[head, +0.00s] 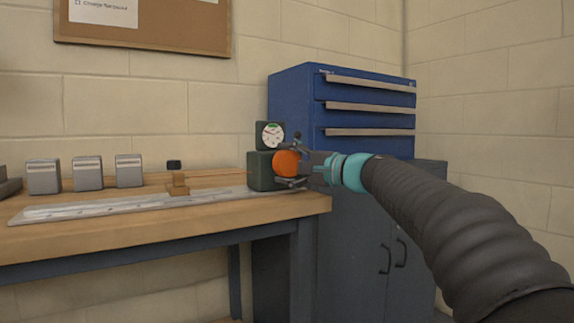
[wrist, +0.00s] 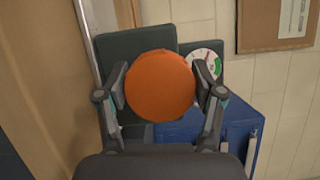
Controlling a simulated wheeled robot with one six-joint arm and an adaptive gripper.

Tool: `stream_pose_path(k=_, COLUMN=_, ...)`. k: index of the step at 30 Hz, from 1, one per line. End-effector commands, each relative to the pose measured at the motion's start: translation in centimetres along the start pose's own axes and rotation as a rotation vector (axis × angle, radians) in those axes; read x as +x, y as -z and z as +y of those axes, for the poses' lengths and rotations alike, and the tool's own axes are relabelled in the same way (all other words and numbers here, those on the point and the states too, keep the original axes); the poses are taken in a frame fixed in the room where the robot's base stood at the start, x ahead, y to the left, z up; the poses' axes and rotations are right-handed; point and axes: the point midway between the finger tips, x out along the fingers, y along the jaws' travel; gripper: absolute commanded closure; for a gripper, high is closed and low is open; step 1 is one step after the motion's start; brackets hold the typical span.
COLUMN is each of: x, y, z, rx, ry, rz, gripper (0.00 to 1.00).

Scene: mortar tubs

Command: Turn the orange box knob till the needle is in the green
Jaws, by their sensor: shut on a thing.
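The orange knob (head: 286,163) is on the front of a dark green box (head: 260,172) at the right end of the bench. It also fills the middle of the wrist view (wrist: 160,86). The needle is too small to read surely.
The wooden bench (head: 120,233) holds a metal rail (head: 110,208), a small brown block (head: 178,184) and several grey boxes (head: 87,173) at left. A blue drawer cabinet (head: 295,100) stands close behind the green box. A corkboard (head: 150,40) hangs on the wall.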

Motion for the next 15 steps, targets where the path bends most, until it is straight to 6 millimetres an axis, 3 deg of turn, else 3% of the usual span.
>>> stream_pose_path(k=1, x=-0.04, y=0.09, z=-0.09, rx=0.000, ry=0.002, rz=0.003, gripper=0.67)
stream_pose_path(k=2, x=-0.04, y=0.09, z=-0.09, rx=-0.001, ry=0.002, rz=0.003, gripper=0.28)
stream_pose_path(k=4, x=-0.03, y=0.07, z=-0.08, rx=-0.001, ry=0.001, rz=0.002, gripper=0.10)
stream_pose_path(k=15, x=-0.05, y=-0.05, z=-0.03, rx=-0.001, ry=0.000, rz=0.000, gripper=0.07)
